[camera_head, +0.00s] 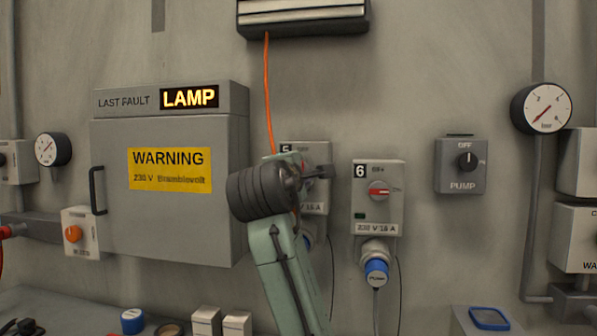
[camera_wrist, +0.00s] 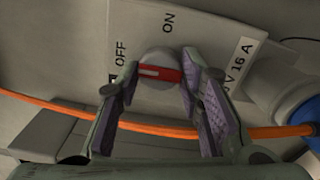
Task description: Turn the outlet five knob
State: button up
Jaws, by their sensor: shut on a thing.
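The outlet five box (camera_head: 318,152) is a grey wall unit, partly hidden behind my arm in the head view. Its knob (camera_wrist: 158,72) is a round grey dial with a red bar and a white mark, seen in the wrist view. The white mark lies toward the OFF label (camera_wrist: 121,54); the ON label (camera_wrist: 168,22) is above the knob. My gripper (camera_wrist: 158,76) has one finger on each side of the knob and is shut on it. It also shows in the head view (camera_head: 325,172), in front of the box, where the knob is mostly hidden.
Outlet six (camera_head: 394,205) with a red knob and a blue plug (camera_head: 376,270) is just right. An orange cable (camera_head: 268,90) hangs down beside outlet five and crosses under my fingers in the wrist view. A grey warning cabinet (camera_head: 215,220) is left; the pump switch (camera_head: 462,180) is right.

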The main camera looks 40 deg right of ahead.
dwell(0.4)
jog(key=o, duration=1.2)
jog(key=shift+c, duration=0.2)
jog(key=v, duration=1.2)
